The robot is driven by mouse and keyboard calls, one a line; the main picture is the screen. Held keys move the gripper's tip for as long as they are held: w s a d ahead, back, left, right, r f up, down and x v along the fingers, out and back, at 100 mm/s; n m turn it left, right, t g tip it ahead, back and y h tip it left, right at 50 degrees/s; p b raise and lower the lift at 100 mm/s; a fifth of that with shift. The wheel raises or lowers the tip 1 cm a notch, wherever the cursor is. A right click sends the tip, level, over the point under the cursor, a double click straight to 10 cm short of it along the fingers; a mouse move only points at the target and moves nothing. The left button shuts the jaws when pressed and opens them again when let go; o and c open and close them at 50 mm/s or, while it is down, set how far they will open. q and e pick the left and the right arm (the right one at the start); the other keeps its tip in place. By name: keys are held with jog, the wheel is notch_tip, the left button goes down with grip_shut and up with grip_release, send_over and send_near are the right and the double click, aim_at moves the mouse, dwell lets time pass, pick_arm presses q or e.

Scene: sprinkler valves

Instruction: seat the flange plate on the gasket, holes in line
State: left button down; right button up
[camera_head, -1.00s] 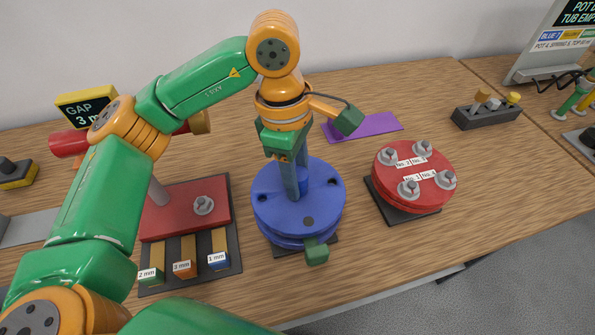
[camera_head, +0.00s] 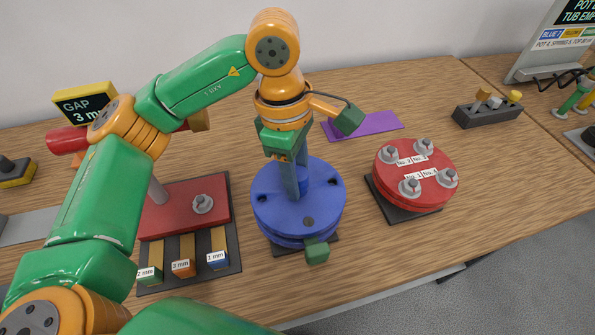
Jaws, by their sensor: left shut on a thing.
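The blue flange plate (camera_head: 270,212) is a round disc with dark holes near its rim and a blue stub in its middle. My left gripper (camera_head: 299,188) points down and is shut on the stub. A second blue disc (camera_head: 290,241) shows just below the plate, over a dark square base (camera_head: 285,250). A green tab (camera_head: 317,250) sticks out at the front edge. I cannot make out the gasket, and whether the plate touches what lies below is hidden. My right gripper is not in view.
A red bolted flange (camera_head: 413,172) stands to the right on a dark base. A red block with gap gauges (camera_head: 185,210) stands close on the left. A purple mat (camera_head: 363,126) lies behind. Free wood shows at the front right.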

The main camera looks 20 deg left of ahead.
pick_arm(q)
jog(key=shift+f+b, duration=0.75)
jog(key=shift+f, duration=0.05)
jog(key=shift+c, duration=1.8)
grip_release()
jog(key=shift+s, duration=0.1)
jog(key=r+p, duration=0.4)
jog(key=r, duration=0.1)
jog(key=a+r+p, duration=0.1)
jog(key=r+p, duration=0.1)
jog(key=r, duration=0.1)
jog(key=shift+r, duration=0.1)
jog(key=shift+f, duration=0.2)
